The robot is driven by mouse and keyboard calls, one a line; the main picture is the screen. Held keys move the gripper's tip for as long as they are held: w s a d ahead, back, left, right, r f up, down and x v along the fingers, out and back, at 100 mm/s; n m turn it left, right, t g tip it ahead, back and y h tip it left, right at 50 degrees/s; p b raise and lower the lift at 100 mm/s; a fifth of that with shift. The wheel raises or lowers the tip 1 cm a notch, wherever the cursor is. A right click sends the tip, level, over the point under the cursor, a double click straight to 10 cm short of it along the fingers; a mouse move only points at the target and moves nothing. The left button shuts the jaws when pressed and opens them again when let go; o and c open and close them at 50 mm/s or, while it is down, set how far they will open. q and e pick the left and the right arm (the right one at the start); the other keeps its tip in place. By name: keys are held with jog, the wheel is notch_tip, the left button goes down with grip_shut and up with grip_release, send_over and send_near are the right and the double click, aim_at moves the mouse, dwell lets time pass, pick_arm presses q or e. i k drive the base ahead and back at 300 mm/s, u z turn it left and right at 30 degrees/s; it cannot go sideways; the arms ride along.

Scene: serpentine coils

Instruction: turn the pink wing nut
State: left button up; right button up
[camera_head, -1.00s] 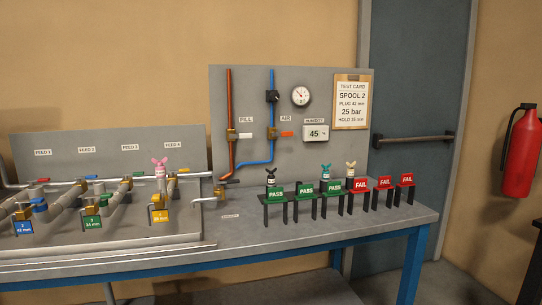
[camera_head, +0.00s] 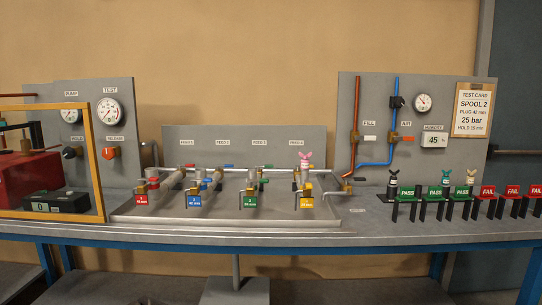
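The pink wing nut (camera_head: 304,159) stands upright on top of a plug at the pipe near the FEED 4 label, above the yellow tag (camera_head: 306,202). It is the rightmost spot in the low grey tray (camera_head: 240,218) of pipe spools. Nothing covers it. Neither of my grippers shows in the head view, so I see nothing holding or touching the wing nut.
A rack of green PASS tags (camera_head: 434,197) and red FAIL tags (camera_head: 511,191) stands right, with black, teal and cream winged plugs. A panel (camera_head: 375,110) with pipes and gauge stands behind. A yellow frame (camera_head: 96,165) fronts a red machine (camera_head: 28,170) at left.

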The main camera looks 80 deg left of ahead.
aim_at(304, 157)
jog(key=k, duration=0.25)
jog(key=u, duration=1.2)
